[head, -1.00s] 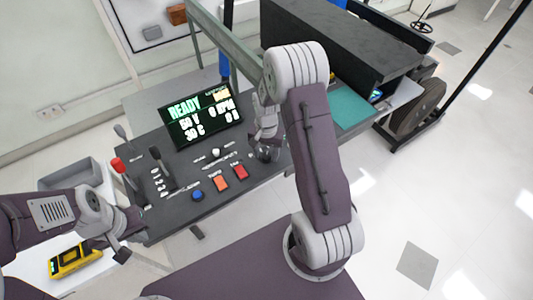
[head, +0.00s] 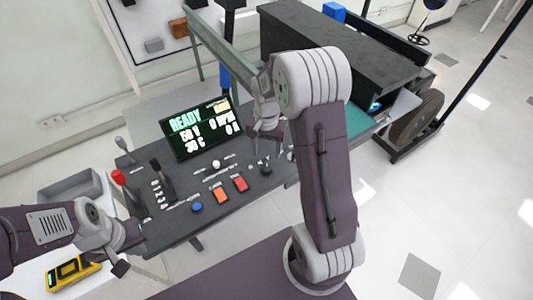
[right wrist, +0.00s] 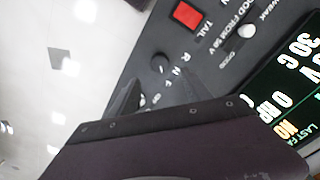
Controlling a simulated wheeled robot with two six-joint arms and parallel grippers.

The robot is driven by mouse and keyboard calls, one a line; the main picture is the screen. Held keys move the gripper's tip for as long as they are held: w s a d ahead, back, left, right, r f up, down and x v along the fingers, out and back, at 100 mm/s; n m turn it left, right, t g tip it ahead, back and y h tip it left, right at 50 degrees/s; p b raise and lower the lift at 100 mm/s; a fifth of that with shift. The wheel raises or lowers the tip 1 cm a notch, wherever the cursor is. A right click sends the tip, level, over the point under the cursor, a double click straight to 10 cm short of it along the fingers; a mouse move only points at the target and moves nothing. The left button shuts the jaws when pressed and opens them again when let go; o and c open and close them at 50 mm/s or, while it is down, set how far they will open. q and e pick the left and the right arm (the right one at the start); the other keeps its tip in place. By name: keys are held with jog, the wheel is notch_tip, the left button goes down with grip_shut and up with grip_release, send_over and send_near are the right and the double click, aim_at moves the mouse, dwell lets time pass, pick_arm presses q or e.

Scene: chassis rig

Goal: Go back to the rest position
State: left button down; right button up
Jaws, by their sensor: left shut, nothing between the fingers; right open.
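My left gripper (head: 122,258) is at the lower left in the head view, beside the console's front left corner and above the yellow device. It is shut and holds nothing. My right gripper (head: 262,150) hangs over the right part of the dark console (head: 183,228), just behind a black knob (head: 265,169). In the right wrist view its two fingers (right wrist: 152,95) stand apart and empty, with a knob (right wrist: 160,63) beyond them, apart from them. My right arm's links hide part of the console's right end.
The console carries a lit screen (head: 200,129) reading READY, a red-topped lever (head: 119,178), and blue (head: 197,207), orange (head: 221,195) and red (head: 241,184) buttons. A yellow device (head: 73,272) and grey bin (head: 70,187) are at left. A black rig (head: 340,52) stands behind.

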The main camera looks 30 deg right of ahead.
dwell(0.3)
jog(key=s+a+r+n+t, duration=0.1)
jog(key=s+a+r+n, duration=0.25)
jog(key=s+a, duration=0.35)
jog(key=s+f+n, duration=0.2)
jog(key=s+n, duration=0.2)
jog(key=s, duration=0.2)
jog(key=shift+a+f, duration=0.25)
jog(key=shift+n, duration=0.25)
